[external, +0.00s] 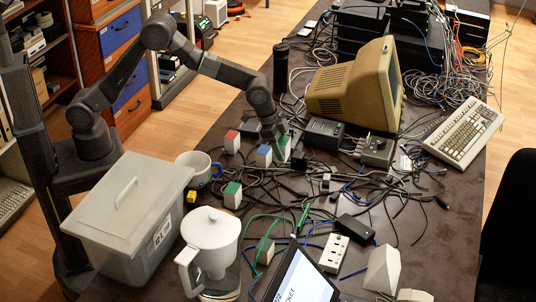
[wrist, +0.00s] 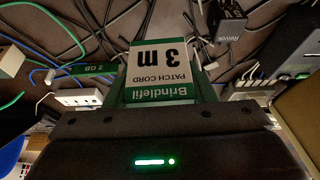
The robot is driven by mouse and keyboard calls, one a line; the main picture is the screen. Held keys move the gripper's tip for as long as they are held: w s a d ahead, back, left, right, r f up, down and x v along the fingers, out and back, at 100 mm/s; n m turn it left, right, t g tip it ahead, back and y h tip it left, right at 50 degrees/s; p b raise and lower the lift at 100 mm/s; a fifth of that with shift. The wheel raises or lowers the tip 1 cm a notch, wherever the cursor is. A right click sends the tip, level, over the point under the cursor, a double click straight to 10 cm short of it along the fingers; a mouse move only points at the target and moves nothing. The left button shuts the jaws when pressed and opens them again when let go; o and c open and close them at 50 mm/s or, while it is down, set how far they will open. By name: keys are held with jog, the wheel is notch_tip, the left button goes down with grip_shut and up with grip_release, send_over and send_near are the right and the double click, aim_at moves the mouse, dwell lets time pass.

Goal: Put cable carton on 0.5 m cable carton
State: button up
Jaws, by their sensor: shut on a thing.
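My gripper (external: 279,138) points down over the middle of the table and is shut on a small white and green carton (external: 284,149). In the wrist view the carton (wrist: 162,62) reads "Brindlefil PATCH CORD 3 m". I cannot tell whether it touches the table. Left of it stand a blue-topped carton (external: 264,157) and a red-topped carton (external: 232,143). A green-topped carton (external: 232,196) stands nearer the camera. Their labels are too small to read, so I cannot tell which is the 0.5 m one.
Loose cables cover much of the dark table (external: 432,215). A mug (external: 197,168), a grey lidded bin (external: 125,215) and a white jug (external: 210,245) stand on the left. A beige monitor (external: 350,88) and a black cylinder (external: 281,68) stand behind the gripper. A power strip (external: 334,253) lies in front.

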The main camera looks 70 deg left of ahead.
jog(key=s+a+r+n, duration=0.2)
jog(key=a+r, duration=0.2)
jog(key=a, duration=0.8)
jog(key=r+n+y+p, duration=0.1)
jog(key=r+n, duration=0.1)
send_over(237, 134)
jog(key=s, duration=0.1)
jog(key=shift+t, duration=0.4)
jog(key=f, duration=0.4)
jog(key=s+f, duration=0.1)
jog(key=shift+a+f, duration=0.25)
jog(key=shift+f, duration=0.15)
jog(key=shift+w+f, duration=0.1)
jog(key=shift+f, duration=2.05)
jog(key=shift+f, duration=0.15)
jog(key=o, duration=1.1)
jog(key=shift+c, duration=0.2)
